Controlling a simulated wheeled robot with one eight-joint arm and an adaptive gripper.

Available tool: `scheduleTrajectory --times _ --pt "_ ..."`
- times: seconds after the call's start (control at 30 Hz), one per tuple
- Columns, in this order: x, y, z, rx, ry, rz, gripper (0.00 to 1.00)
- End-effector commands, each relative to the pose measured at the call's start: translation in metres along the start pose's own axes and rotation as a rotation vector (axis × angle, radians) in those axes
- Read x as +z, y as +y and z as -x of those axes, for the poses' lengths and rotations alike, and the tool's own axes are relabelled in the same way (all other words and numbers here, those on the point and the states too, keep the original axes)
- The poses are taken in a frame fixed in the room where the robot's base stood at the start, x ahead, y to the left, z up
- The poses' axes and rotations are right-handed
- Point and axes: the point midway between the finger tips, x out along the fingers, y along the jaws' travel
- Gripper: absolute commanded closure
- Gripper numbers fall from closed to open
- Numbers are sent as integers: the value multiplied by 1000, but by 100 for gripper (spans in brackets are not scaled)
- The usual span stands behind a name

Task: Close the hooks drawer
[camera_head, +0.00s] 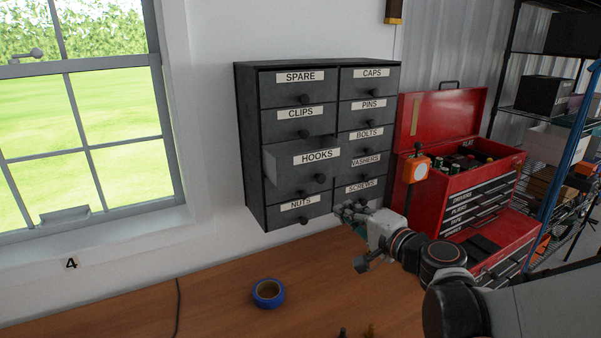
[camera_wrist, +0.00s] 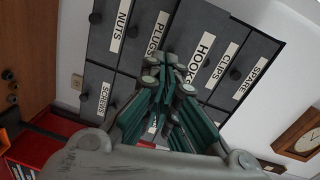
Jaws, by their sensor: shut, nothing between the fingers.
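The hooks drawer (camera_head: 285,164) is dark grey with a white HOOKS label, in the left column of the wall cabinet (camera_head: 320,70). It stands pulled out past the drawers around it, and its black knob (camera_head: 320,178) faces me. My gripper (camera_head: 345,211) is shut and empty, in front of the cabinet's lower part, below and right of the hooks drawer in the head view. In the wrist view, the green-padded fingers (camera_wrist: 167,88) partly cover the HOOKS label (camera_wrist: 201,58). I cannot tell whether they touch the drawer.
The other drawers, such as spare (camera_head: 300,90) and nuts (camera_head: 300,206), look shut. An open red toolbox (camera_head: 425,205) stands right of the cabinet. A blue tape roll (camera_head: 268,293) lies on the wooden bench (camera_head: 215,310), which is mostly clear. A window is at left.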

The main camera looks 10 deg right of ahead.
Motion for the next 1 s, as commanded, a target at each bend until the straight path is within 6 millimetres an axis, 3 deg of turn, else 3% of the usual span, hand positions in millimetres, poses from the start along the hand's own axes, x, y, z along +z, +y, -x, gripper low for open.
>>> scheduleTrajectory --times 0.03,0.2,0.37,1.0 --pt "-13 0 8 -24 24 -38 100" --pt "-31 -3 28 -81 53 -116 100" --pt "-34 -4 25 -94 56 -131 100" --pt "-40 -14 -87 -93 53 -129 100"
